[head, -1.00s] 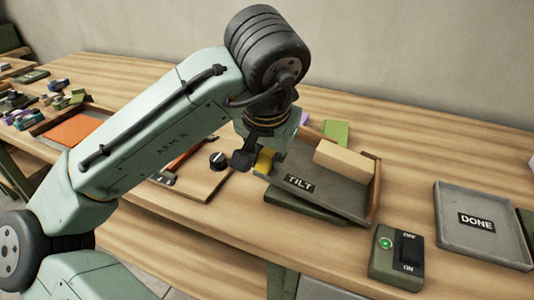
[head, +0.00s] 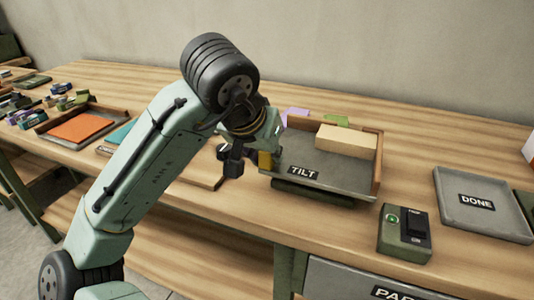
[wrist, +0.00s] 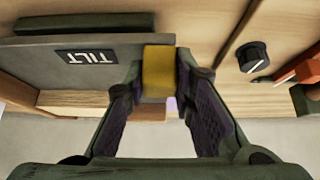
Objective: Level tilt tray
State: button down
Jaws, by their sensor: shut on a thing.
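The tilt tray (head: 335,183) is a grey tray with a "TILT" label and a wooden rim, resting over a dark green base (head: 318,193). A tan block (head: 346,141) lies on it against the back right rim. A yellow tab (head: 265,160) sticks out at the tray's left edge. My gripper (head: 250,158) is shut on the yellow tab, which also shows between the fingers in the wrist view (wrist: 158,72). The tray looks close to level in the head view.
A switch box (head: 405,232) with a green light stands right of the tray, and a grey "DONE" tray (head: 483,204) lies farther right. A black knob (wrist: 252,56) sits on a wooden board close to my gripper. Purple and green pieces lie behind the tilt tray.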

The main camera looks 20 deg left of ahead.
jog(key=shift+f, duration=0.1)
jog(key=c, duration=1.4)
grip_release()
jog(key=shift+o, duration=0.2)
jog(key=v, duration=1.2)
